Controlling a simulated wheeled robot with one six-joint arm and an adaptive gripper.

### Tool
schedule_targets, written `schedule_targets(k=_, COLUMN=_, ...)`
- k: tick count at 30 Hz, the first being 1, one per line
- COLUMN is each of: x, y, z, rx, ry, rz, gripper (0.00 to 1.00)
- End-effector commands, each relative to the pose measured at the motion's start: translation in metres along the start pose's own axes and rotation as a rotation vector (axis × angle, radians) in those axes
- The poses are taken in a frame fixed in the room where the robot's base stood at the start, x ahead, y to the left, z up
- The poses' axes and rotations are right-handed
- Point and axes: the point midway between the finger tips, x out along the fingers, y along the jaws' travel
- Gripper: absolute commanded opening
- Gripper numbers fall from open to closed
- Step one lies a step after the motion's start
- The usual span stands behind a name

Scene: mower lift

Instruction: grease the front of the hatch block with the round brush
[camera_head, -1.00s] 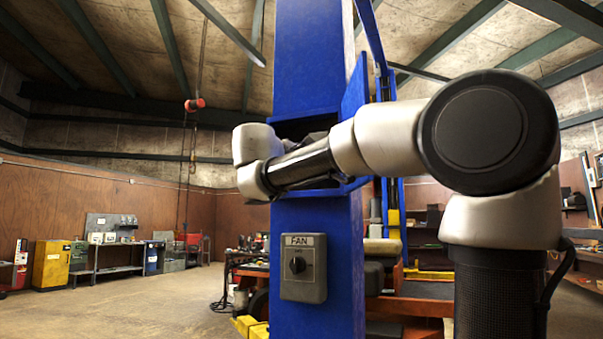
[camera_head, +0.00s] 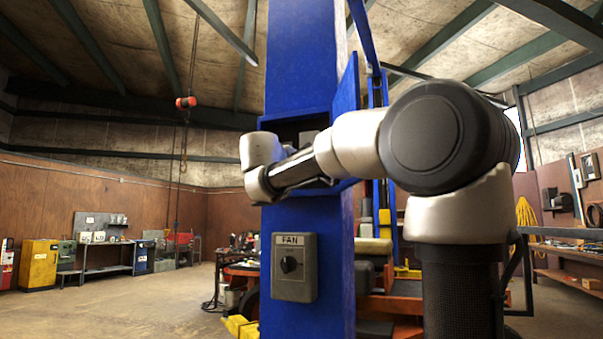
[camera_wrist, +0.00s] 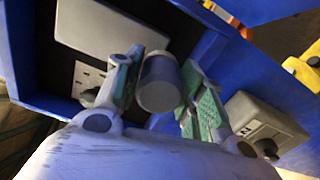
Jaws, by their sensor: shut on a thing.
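My gripper (camera_wrist: 160,66) shows in the wrist view, its green-padded fingers shut on a grey cylinder, which I take to be the round brush (camera_wrist: 160,88). Its bristles cannot be made out. In front of the fingers is the open hatch in the blue column (camera_head: 306,62). A light grey flat block (camera_wrist: 108,32) inside it may be the hatch block; a pale socket plate (camera_wrist: 88,78) with a dark plug sits beside it. I cannot tell if the brush touches the block. In the head view my wrist hides the gripper and much of the hatch.
The blue hatch door (camera_head: 346,105) stands open on the opening's right. A grey FAN switch box (camera_head: 294,268) juts from the column below the hatch. An orange machine (camera_head: 398,308) stands behind the column. The floor at left (camera_head: 110,305) is open.

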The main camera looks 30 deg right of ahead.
Motion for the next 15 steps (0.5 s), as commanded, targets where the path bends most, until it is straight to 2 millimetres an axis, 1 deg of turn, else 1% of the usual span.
schedule_targets(k=8, x=0.0003, y=0.0001, z=0.0001, rx=0.0, ry=0.0, rz=0.0, gripper=0.2)
schedule_targets(k=15, x=0.0047, y=0.0, z=0.0, rx=0.0, ry=-0.001, rz=0.0, gripper=0.2)
